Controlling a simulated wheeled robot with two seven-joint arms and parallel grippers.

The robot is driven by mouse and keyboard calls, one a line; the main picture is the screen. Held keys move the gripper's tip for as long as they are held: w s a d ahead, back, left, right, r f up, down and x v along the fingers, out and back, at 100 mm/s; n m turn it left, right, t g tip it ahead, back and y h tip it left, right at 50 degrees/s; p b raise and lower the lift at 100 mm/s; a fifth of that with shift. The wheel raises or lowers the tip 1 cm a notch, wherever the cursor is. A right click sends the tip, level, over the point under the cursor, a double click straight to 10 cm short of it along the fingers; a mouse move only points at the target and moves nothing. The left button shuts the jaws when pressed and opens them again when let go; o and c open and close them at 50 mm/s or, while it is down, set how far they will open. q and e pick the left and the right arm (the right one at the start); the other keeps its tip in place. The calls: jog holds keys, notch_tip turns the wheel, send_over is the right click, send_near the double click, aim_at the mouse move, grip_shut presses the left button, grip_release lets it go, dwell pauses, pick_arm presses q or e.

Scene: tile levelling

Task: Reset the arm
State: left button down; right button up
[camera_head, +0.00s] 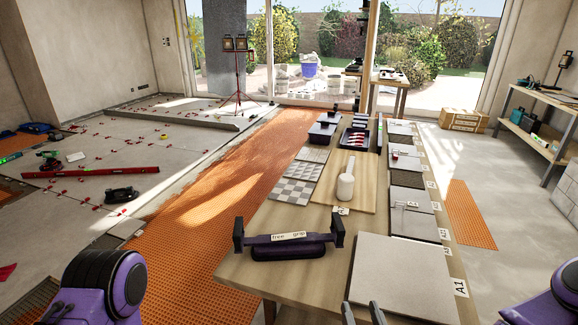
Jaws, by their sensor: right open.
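My right gripper (363,314) shows at the bottom edge, right of centre. Its two grey fingertips are apart with nothing between them, beside the near left edge of a large grey tile (405,279) by the A1 label. A purple joint of my left arm shows at the lower left; I cannot make out the left gripper there. A dark two-handled tool with a white label (290,248) sits on the wooden table (240,268), apart from my right gripper.
A white scoop-like tool (346,183) stands on a board. Checkered tile samples (294,191) lie left of it. More labelled tiles (414,225) line the table's right side. A red level (90,172) lies on the floor. A shelf (535,120) stands right.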

jog(key=s+f+n+g+y, duration=0.1)
jog(key=s+f+n+g, duration=0.3)
jog(key=f+n, duration=0.5)
jog(key=s+f+n+g, duration=0.45)
jog(key=f+n, duration=0.25)
jog(key=n, duration=0.4)
jog(key=s+d+f+n+g+h, duration=0.2)
jog(key=s+d+f+n+g, duration=0.1)
jog(key=s+d, duration=0.4)
jog(key=s+d+f+n+g+h+p, duration=0.1)
jog(key=s+d+f+n+g+h, duration=0.2)
jog(key=s+d+f+n, duration=0.2)
jog(key=s+d+n, duration=0.1)
jog(key=s+d, duration=0.1)
jog(key=d, duration=0.1)
jog(key=shift+d+f+h, duration=0.15)
jog(key=shift+d+h, duration=0.15)
jog(key=shift+d, duration=0.05)
